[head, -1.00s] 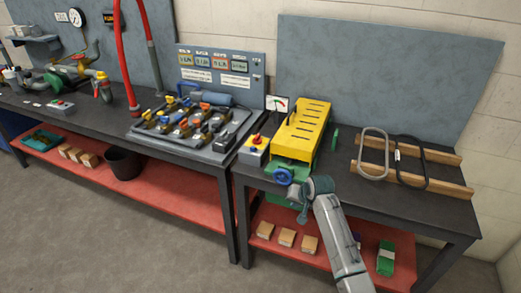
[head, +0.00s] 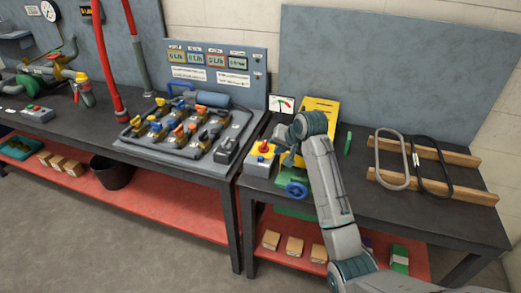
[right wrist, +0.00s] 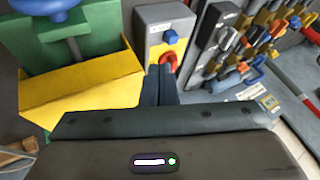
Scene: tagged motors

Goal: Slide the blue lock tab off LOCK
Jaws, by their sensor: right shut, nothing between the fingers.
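A small grey control box with a yellow face (head: 262,155) stands on the right bench. It carries a red knob (head: 264,146), seen larger in the right wrist view (right wrist: 167,60). No LOCK label is legible. My right gripper (head: 285,156) is shut and empty beside the box. Its closed fingers (right wrist: 160,82) point at the face close to the red knob; whether they touch cannot be told. My left gripper is out of view.
A yellow-topped green machine (head: 318,106) with a blue handwheel (head: 296,189) stands right of the box, partly behind my arm. A tray of coloured valves (head: 190,130) lies to the left. Two oval loops on wooden bars (head: 391,160) lie at right.

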